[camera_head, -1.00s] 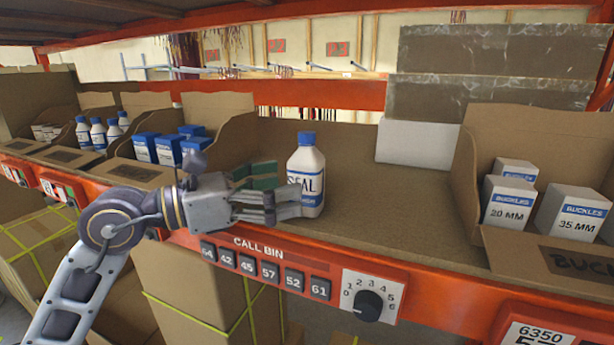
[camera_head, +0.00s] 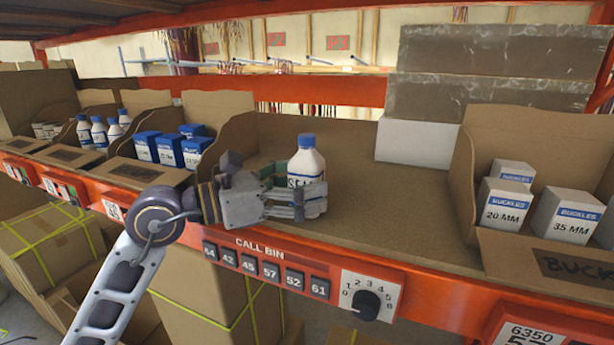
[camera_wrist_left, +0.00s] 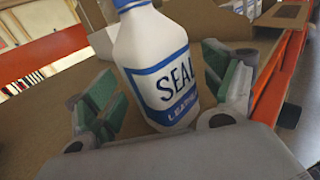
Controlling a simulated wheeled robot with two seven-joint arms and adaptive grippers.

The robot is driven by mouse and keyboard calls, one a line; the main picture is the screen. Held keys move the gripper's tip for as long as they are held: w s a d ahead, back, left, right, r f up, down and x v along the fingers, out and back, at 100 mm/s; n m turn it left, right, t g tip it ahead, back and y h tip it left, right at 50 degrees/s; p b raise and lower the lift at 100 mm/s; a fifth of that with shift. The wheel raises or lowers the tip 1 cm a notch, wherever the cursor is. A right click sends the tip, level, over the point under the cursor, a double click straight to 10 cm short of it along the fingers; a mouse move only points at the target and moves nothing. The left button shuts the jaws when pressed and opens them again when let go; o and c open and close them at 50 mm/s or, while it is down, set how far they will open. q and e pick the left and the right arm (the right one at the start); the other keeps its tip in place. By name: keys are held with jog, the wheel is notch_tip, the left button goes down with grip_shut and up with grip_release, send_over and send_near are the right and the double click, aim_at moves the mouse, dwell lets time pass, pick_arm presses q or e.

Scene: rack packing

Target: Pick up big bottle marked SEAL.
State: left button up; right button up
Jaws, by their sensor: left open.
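The big bottle marked SEAL (camera_head: 307,165) is white with a blue cap and stands upright on the shelf. In the left wrist view the bottle (camera_wrist_left: 160,65) stands between the two fingers, with its SEAL label facing the camera. My left gripper (camera_head: 298,190) is open around the bottle, and its near finger hides the lower label in the head view. The green finger pads (camera_wrist_left: 105,95) show on both sides of the bottle. A gap shows on the left side; contact on the right is hard to tell. My right gripper is not in view.
Cardboard bins with small bottles (camera_head: 98,132) and blue-topped boxes (camera_head: 170,148) stand at the left. A bin with BUCKLES boxes (camera_head: 505,205) stands at the right. The orange shelf edge (camera_head: 225,236) carries buttons and a dial (camera_head: 368,296). Shelf right of the bottle is clear.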

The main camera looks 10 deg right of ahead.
aim_at(308, 135)
pick_arm(q)
jog(key=shift+w+d, duration=0.15)
jog(key=shift+d, duration=0.4)
jog(key=c, duration=1.3)
jog(key=shift+r, duration=0.15)
jog(key=shift+r+b, duration=0.4)
jog(key=shift+r, duration=4.5)
